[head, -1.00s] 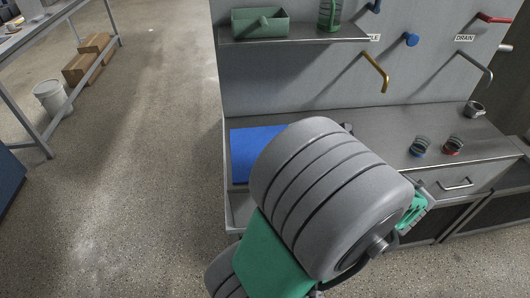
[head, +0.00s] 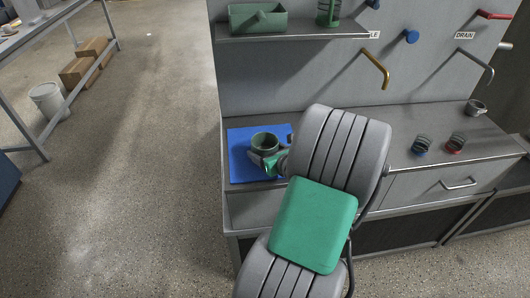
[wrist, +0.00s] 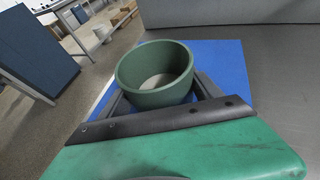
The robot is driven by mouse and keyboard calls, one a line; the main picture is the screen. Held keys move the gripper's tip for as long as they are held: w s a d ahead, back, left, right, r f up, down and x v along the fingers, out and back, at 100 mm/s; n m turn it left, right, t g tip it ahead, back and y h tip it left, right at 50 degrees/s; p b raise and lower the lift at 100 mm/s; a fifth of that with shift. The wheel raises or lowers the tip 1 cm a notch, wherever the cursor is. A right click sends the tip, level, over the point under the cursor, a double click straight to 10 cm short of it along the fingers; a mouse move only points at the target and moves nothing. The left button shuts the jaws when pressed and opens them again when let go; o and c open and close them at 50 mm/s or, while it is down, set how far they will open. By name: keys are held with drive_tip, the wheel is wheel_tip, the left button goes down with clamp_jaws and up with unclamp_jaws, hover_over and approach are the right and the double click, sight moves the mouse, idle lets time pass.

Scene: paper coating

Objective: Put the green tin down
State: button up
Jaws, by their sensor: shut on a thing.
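The green tin (head: 265,141) is a round, open-topped cup, upright over the blue mat (head: 240,172) on the left part of the steel counter. My gripper (head: 268,160) is shut on the tin from the front right. In the wrist view the tin (wrist: 155,74) sits between the two dark fingers, and its pale inside bottom shows. The blue mat (wrist: 225,62) lies behind and beneath it in that view. The tin's base is hidden by the fingers, so I cannot tell whether it touches the mat.
Two small banded tins, one blue (head: 421,146) and one red (head: 456,144), stand on the counter's right. A metal cup (head: 475,107) is further right. A brass tap (head: 377,68) juts from the back panel. A shelf (head: 290,30) above holds a green box (head: 258,17).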

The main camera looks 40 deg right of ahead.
drive_tip(key=shift+r, duration=0.15)
drive_tip(key=o, duration=1.6)
drive_tip(key=p+v, duration=0.1)
drive_tip(key=v, duration=1.1)
